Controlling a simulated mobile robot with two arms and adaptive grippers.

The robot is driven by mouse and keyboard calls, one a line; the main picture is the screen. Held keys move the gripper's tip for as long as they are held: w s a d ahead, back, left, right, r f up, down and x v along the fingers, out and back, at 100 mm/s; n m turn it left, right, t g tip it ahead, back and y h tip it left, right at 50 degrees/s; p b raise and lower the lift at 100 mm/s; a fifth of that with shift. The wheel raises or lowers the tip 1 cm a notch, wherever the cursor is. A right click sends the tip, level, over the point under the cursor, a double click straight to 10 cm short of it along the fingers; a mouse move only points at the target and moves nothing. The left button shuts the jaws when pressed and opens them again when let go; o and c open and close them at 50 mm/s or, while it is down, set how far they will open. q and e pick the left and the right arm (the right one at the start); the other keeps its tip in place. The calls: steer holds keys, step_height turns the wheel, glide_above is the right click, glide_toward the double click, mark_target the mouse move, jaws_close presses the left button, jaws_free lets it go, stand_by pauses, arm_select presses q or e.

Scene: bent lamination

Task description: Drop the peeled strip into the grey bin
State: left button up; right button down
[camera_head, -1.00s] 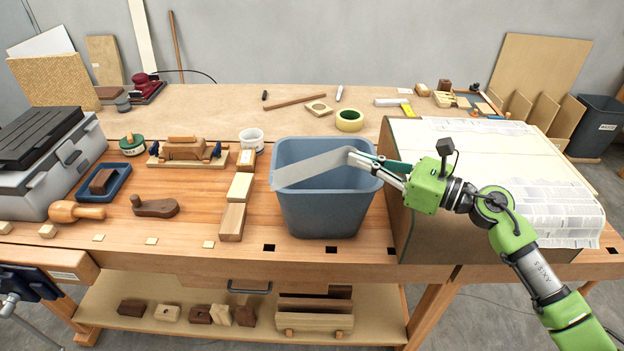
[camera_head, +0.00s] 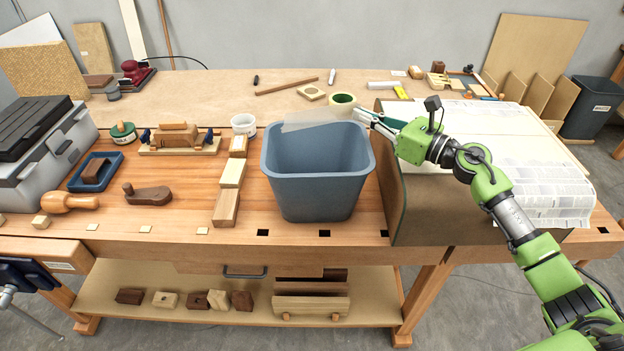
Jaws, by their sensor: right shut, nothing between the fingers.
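The peeled strip (camera_head: 308,120) is a pale, thin, see-through piece at the back rim of the grey bin (camera_head: 318,195). It shows above the rim, and I cannot tell whether it touches the rim or lies behind it. The bin is blue-grey, open at the top, and stands upright on the bench. My right gripper (camera_head: 362,115) is at the bin's back right corner, just above rim height. Its fingers are shut with nothing between them, and the strip's right end is close to the fingertips. My left gripper is out of view.
A paper-covered box (camera_head: 480,140) stands right of the bin under my right arm. Wood blocks (camera_head: 232,174) lie left of it. A tape roll (camera_head: 343,100) and a white cup (camera_head: 244,124) are behind. A dark bin (camera_head: 588,110) stands far right.

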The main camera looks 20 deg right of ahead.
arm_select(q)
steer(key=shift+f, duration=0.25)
arm_select(e)
steer(key=shift+f, duration=0.4)
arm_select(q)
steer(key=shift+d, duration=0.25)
arm_select(e)
steer(key=c, duration=2.2)
jaws_free()
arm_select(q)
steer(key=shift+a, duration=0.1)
arm_select(e)
steer(key=shift+s, duration=0.1)
steer(key=shift+s+d, duration=0.2)
steer(key=v, duration=1.1)
steer(key=shift+s+d, duration=0.1)
